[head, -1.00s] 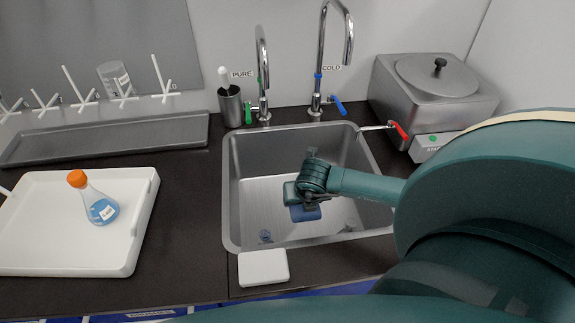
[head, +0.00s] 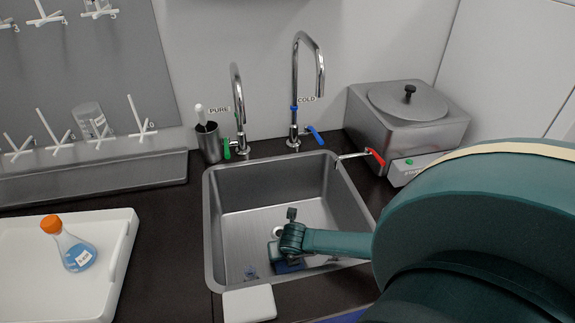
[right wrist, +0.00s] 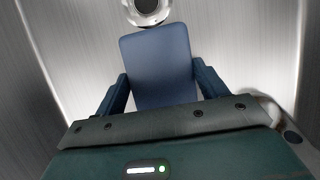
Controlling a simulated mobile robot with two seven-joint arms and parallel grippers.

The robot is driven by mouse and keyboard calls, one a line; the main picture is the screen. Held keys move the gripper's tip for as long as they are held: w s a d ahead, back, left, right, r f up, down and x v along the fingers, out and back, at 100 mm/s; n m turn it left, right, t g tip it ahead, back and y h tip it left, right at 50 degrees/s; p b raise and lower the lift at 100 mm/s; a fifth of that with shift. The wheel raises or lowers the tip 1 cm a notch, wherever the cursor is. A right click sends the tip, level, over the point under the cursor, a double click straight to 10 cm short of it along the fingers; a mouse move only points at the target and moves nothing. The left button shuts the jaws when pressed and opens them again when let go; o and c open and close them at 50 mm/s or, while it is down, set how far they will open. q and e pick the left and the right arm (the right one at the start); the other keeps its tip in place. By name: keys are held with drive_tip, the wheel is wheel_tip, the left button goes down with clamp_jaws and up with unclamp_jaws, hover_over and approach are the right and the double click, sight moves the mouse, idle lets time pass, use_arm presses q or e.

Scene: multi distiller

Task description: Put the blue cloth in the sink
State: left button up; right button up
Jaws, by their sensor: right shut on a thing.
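The sink (head: 236,215) is a steel basin set in the dark counter. My right gripper (head: 287,264) is down inside the basin in the head view. In the right wrist view, my right gripper (right wrist: 160,88) is shut on the blue cloth (right wrist: 158,62), a flat blue piece between its two fingers. The cloth shows only as a small blue patch (head: 289,268) below the gripper in the head view. The round drain (right wrist: 147,10) lies just beyond the cloth in the wrist view. Whether the cloth touches the basin floor cannot be told. My left gripper is not in view.
Two taps (head: 238,110) (head: 303,95) stand behind the sink. A steel bath with a lid (head: 408,118) is at the back right. A white block (head: 249,303) lies at the sink's front edge. A white tray (head: 110,290) with an orange-capped flask (head: 73,248) is at left.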

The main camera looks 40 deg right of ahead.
drive_tip(key=shift+f, duration=0.1)
drive_tip(key=o, duration=1)
drive_tip(key=shift+c, duration=0.2)
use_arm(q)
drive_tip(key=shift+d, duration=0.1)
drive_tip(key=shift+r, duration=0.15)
use_arm(e)
drive_tip(key=shift+r, duration=0.35)
use_arm(q)
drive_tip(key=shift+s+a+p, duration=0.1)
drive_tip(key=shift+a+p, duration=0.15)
drive_tip(key=shift+p, duration=0.25)
use_arm(e)
drive_tip(key=v, duration=1.1)
drive_tip(key=shift+r, duration=0.3)
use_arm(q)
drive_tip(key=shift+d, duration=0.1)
use_arm(e)
drive_tip(key=shift+s, duration=0.15)
